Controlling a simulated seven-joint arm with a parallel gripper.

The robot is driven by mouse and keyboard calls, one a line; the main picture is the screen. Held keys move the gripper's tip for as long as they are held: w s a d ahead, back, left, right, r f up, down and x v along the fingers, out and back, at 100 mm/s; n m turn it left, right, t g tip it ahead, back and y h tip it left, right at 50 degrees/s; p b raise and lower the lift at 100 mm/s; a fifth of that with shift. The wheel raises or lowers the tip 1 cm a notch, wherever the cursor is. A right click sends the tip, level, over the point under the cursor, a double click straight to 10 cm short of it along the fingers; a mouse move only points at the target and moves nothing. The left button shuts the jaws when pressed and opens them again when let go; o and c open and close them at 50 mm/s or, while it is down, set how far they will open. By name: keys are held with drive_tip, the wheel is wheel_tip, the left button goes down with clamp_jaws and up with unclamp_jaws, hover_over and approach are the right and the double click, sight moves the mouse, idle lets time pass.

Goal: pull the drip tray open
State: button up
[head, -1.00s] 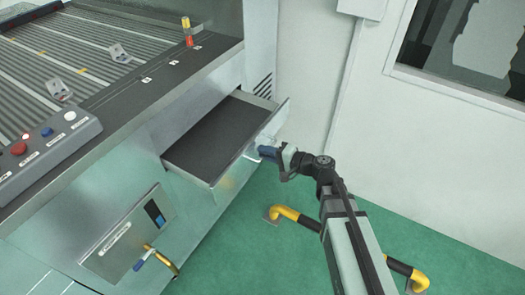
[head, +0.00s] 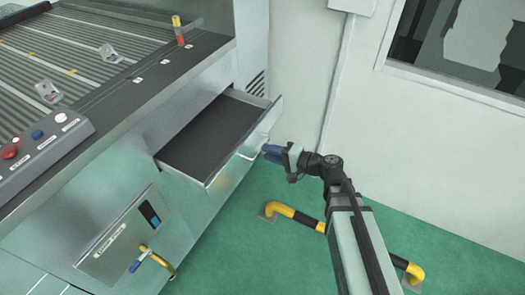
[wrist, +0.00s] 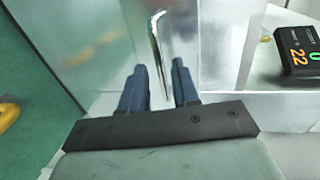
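The drip tray (head: 212,182) is a metal drawer with a dark inside, pulled well out of the machine's side. Its front carries a bar handle (head: 252,152), which also shows as a shiny upright bar in the wrist view (wrist: 155,45). My gripper (head: 272,153) is just off the tray front, to the right of the handle. In the wrist view my gripper (wrist: 159,86) has its two blue fingers spread apart, with the handle's lower end in line with the gap and nothing clamped. Whether the handle's end lies between the fingertips is hard to tell.
The machine's ribbed top (head: 90,45) and a button panel (head: 35,150) are at left. A yellow-handled valve (head: 158,260) sits below the tray. A yellow-black floor rail (head: 295,216) stands under my arm. Green floor (head: 235,260) is open in front; a white wall is behind.

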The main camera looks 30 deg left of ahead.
drive_tip(key=v, duration=0.7)
drive_tip(key=shift+d, duration=0.4)
drive_tip(key=s+d+f+n+g+h, duration=0.1)
drive_tip(key=s+d+f+h, duration=0.45)
drive_tip(key=d+f, duration=0.7)
drive_tip(key=s+d+f+n+g+h, duration=0.1)
drive_tip(key=s+d+f+h, duration=0.1)
drive_tip(key=d+f+h, duration=1.1)
drive_tip(key=s+d+f+m+g+y, duration=0.1)
drive_tip(key=s+d+f+g, duration=0.1)
drive_tip(key=s+d+f, duration=0.4)
drive_tip(key=s+d+f+m+g+y, duration=0.1)
drive_tip(key=s+d+f, duration=0.4)
drive_tip(key=s+f, duration=0.5)
drive_tip(key=s+g+y, duration=0.1)
drive_tip(key=s, duration=0.2)
drive_tip(key=shift+s+d+f+g, duration=0.2)
drive_tip(key=shift+d+f+g, duration=0.15)
drive_tip(key=shift+d+g, duration=0.05)
